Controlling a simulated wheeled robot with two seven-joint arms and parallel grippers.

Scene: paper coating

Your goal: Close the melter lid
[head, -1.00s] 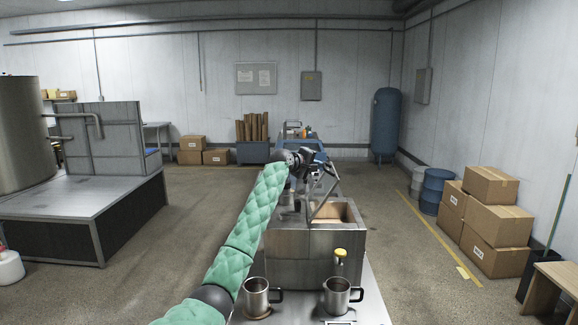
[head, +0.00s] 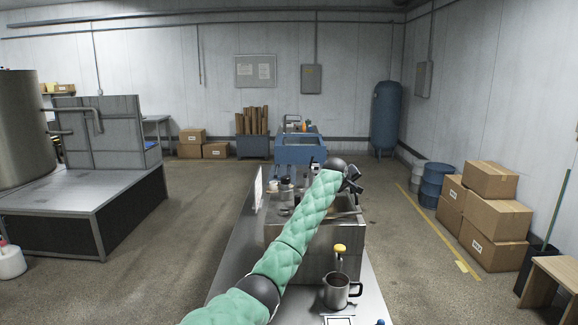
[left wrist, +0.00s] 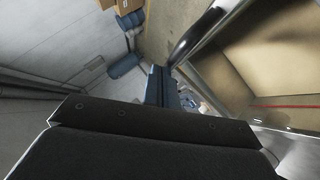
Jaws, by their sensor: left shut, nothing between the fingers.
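The melter (head: 315,262) is a steel box on the bench in the head view. My left arm crosses in front of it and hides much of its top. A tan patch of its inside shows right of the arm, and the left wrist view shows the tan inside (left wrist: 275,65) behind steel edges. The lid is mostly hidden, so I cannot tell its angle. A dark curved bar (left wrist: 195,35) shows beside the opening in the left wrist view. My left gripper (head: 354,182) is shut and empty, above the melter's right side. My right gripper is not in view.
A steel mug (head: 337,291) stands in front of the melter, near a yellow-topped knob (head: 340,249). Small containers (head: 287,186) stand behind the melter, left of the arm. A blue cart (head: 300,150) is beyond the bench. Boxes (head: 495,220) stand at the right; floor beside the bench is clear.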

